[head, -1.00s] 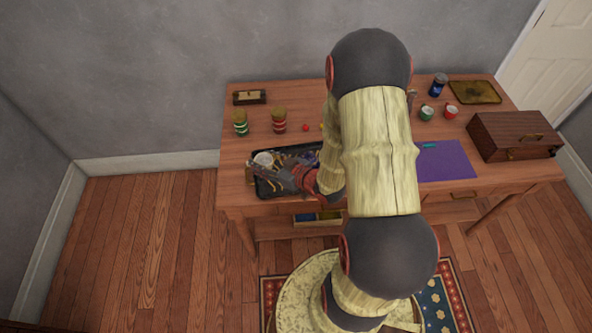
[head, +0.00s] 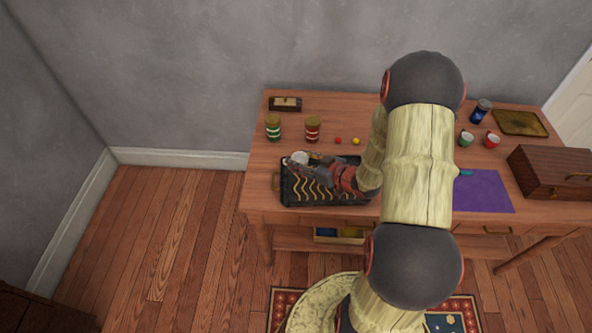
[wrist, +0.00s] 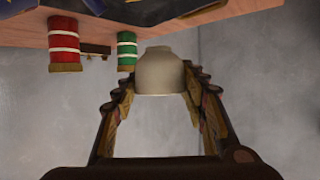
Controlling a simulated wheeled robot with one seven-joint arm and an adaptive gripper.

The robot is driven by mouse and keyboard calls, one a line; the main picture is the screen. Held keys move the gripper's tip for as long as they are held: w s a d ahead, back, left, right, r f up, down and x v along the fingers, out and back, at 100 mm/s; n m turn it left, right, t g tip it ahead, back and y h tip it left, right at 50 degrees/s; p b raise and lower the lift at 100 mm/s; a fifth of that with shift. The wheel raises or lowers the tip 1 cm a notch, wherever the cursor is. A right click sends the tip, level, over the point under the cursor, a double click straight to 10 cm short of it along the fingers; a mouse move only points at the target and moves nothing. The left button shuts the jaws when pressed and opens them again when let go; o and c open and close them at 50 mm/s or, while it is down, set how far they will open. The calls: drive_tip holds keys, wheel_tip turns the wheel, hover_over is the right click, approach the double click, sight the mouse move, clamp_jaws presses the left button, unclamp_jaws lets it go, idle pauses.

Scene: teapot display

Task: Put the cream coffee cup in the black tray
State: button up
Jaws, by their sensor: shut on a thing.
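The cream coffee cup (head: 299,157) is at the far left corner of the black tray (head: 287,196) in the head view. The tray has yellow wavy lines and lies at the table's front left. My gripper (head: 308,162) reaches in from the right, low over the tray's far side. In the wrist view my gripper (wrist: 160,95) is shut on the cup (wrist: 160,72), with one finger on each side. I cannot tell whether the cup touches the tray.
A green-banded jar (head: 273,128) and a red-banded jar (head: 312,130) stand just behind the tray. Small red (head: 337,140) and yellow (head: 356,141) balls lie nearby. A purple mat (head: 483,192) and a wooden chest (head: 550,172) are at the right.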

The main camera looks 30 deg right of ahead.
drive_tip(key=w+f, duration=0.1)
drive_tip(key=w+f+b, duration=0.1)
drive_tip(key=f, duration=0.1)
drive_tip(key=w+f, duration=0.1)
drive_tip(key=shift+w+d+f, duration=0.1)
drive_tip(key=shift+w+f, duration=0.15)
drive_tip(key=shift+f, duration=0.1)
drive_tip(key=shift+w+f+b, duration=0.15)
drive_tip(key=shift+f+b, duration=0.45)
drive_tip(key=shift+f, duration=0.35)
drive_tip(key=shift+w+f+b, duration=0.15)
drive_tip(key=shift+f+b, duration=0.45)
drive_tip(key=shift+f, duration=0.3)
drive_tip(key=shift+f, duration=0.15)
drive_tip(key=o, duration=0.9)
